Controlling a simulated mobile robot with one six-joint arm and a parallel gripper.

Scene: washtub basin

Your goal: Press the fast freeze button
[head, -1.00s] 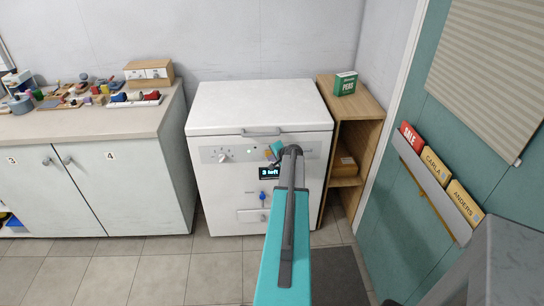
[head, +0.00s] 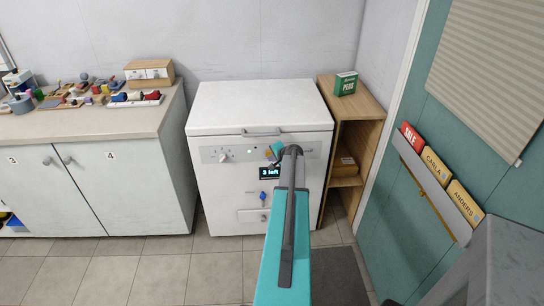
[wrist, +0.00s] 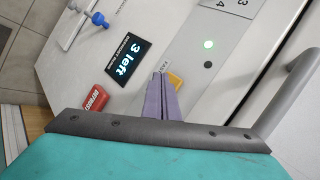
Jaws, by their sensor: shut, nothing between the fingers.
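The white chest freezer (head: 261,104) stands ahead with its lid down. A yellow button (wrist: 175,79) on its front panel is partly hidden behind my gripper; small lettering beside it seems to begin with "FAST". My gripper (wrist: 160,84) is shut and empty, its fingertips right at the yellow button's edge. I cannot tell whether they touch it. In the head view my wrist covers most of this spot. A red block marked DEFROST (wrist: 93,98) is left of the fingers. A dark display (wrist: 127,62) reads "3 left". A green light (wrist: 208,44) is lit above a dark one.
The freezer's lid handle (head: 261,132) juts out above the panel. A blue knob (head: 263,198) sits lower on the front. A wooden shelf (head: 362,118) stands close on the right, a cluttered counter (head: 110,124) on the left.

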